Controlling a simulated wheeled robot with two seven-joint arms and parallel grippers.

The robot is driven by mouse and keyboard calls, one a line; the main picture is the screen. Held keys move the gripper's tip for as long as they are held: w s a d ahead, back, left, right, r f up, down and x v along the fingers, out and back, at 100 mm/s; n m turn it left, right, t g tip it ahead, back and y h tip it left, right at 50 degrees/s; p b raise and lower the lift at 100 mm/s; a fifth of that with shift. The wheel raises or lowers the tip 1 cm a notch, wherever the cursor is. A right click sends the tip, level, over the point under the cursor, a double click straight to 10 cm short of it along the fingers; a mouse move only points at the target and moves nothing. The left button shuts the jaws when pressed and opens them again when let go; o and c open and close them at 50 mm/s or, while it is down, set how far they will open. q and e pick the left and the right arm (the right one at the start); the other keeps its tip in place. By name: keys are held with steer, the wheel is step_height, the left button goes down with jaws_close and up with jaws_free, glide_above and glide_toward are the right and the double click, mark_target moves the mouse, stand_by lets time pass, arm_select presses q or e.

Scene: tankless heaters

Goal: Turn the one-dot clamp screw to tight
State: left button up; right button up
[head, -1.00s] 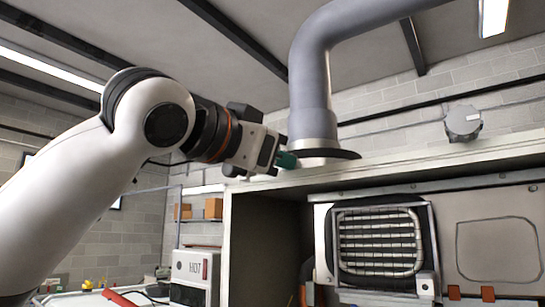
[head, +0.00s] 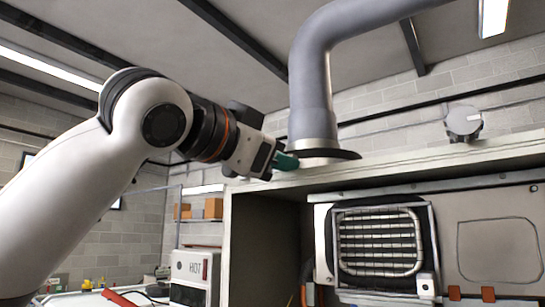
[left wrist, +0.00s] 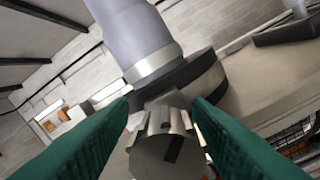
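A grey metal clamp screw (left wrist: 165,150) with a ribbed rim and a dark slot in its face shows in the left wrist view, below the flue pipe's collar. No dot marks are readable, so I cannot tell whether it is the one-dot screw. My left gripper has green fingers (left wrist: 162,108), spread on either side of the screw head, with narrow gaps visible. In the head view my left gripper (head: 286,161) is at the cabinet's top edge, left of the pipe base, and the screw is hidden there. My right gripper is not in view.
The grey flue pipe (head: 312,85) rises from a dark flange (head: 335,154) on the cabinet top (head: 400,163). A round grey knob (head: 463,122) stands on top at right. The open cabinet holds a finned heater core (head: 380,242). A white box marked HOT (head: 190,275) stands at lower left.

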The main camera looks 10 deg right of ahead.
arm_select(q)
steer(key=shift+d+f, duration=0.15)
steer(key=shift+f, duration=0.1)
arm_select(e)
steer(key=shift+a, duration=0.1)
